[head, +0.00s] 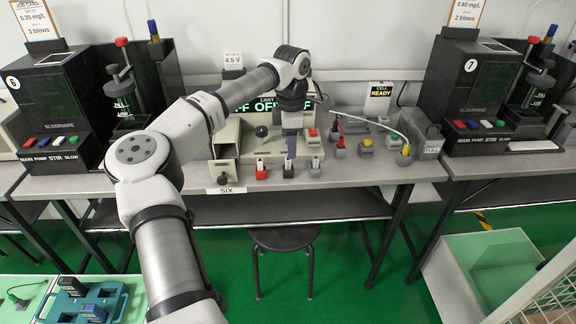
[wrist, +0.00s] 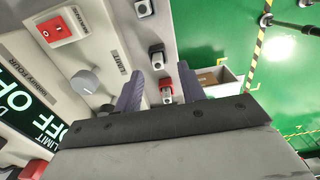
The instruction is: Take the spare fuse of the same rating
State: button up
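No part is clearly marked as a spare fuse, and no rating can be read. Three small blocks with pale upright pieces stand along the bench's front: a red one (head: 261,173), a black one (head: 288,171) and a grey one (head: 314,170). My gripper (head: 291,147) points down just above and behind the black one. In the wrist view my gripper (wrist: 160,72) is open, its two purple fingers apart with nothing held. A black-and-white block (wrist: 158,60) and a red block (wrist: 166,90) show in the gap between them; whether the fingers touch either is unclear.
A tester with a red switch (wrist: 60,27) and lit display stands close behind my gripper. A knob box (head: 224,165) is left; small blocks, a yellow-tipped cable (head: 405,150) and a grey bin (head: 427,146) are right. A stool (head: 284,238) stands below the bench edge.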

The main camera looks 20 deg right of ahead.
aim_at(288, 166)
jog(key=f, duration=0.5)
jog(key=shift+w+a+p, duration=0.25)
jog(key=shift+w+p, duration=0.1)
jog(key=shift+p, duration=0.05)
jog(key=shift+r, duration=0.1)
grip_shut()
